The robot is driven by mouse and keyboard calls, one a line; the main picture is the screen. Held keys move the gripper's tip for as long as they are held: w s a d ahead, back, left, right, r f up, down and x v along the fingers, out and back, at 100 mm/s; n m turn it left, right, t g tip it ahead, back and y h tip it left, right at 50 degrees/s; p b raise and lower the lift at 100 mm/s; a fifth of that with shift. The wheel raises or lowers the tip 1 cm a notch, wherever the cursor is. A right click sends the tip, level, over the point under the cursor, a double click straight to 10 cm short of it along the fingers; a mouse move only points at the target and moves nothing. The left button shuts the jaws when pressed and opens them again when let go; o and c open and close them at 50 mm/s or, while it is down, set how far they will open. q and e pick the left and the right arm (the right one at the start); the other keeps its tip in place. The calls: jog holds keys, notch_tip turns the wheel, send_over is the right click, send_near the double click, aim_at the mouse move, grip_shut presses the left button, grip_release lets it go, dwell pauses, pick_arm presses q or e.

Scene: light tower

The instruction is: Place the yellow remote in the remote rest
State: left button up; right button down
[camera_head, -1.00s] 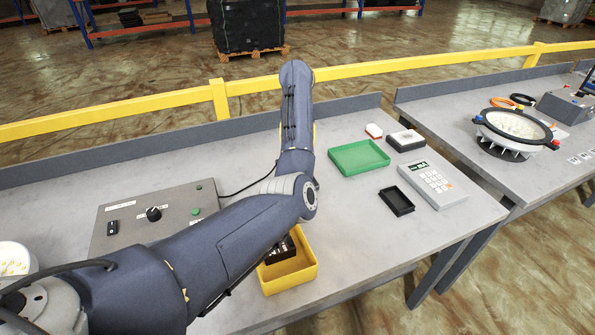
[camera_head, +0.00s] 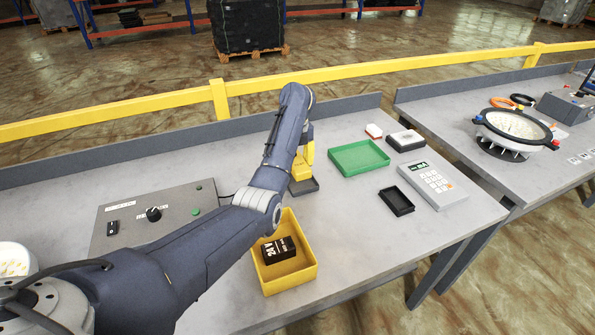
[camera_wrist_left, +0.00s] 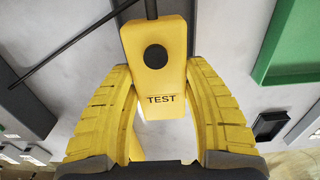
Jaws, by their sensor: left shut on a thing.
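The yellow remote (camera_wrist_left: 156,60) has a round black button, a TEST label and a dark cable at its far end, in the left wrist view. My left gripper (camera_head: 306,150) is shut on it, with yellow fingers on both sides. In the head view, my arm partly hides the gripper, and remote and fingers are hard to tell apart. A flat dark grey piece (camera_head: 303,187) shows just below; I cannot tell whether it is the remote rest or touches the remote. My right gripper is not in view.
A yellow bin (camera_head: 310,275) holding a black 24V block stands in front. A green tray (camera_head: 358,158), small black tray (camera_head: 397,201) and keypad (camera_head: 432,184) lie to the right. A grey control box (camera_head: 150,213) is left. Bare table lies between bin and black tray.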

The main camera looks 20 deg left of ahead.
aim_at(298, 160)
pick_arm(q)
jog(key=shift+f, duration=1.9)
jog(key=shift+f, duration=0.1)
jog(key=o, duration=1.4)
jog(key=shift+f, duration=0.1)
notch_tip(298, 160, up, 5)
jog(key=shift+r, duration=0.1)
jog(key=shift+w+d+r, duration=0.1)
jog(key=shift+w+r, duration=0.05)
jog(key=shift+r, duration=3.45)
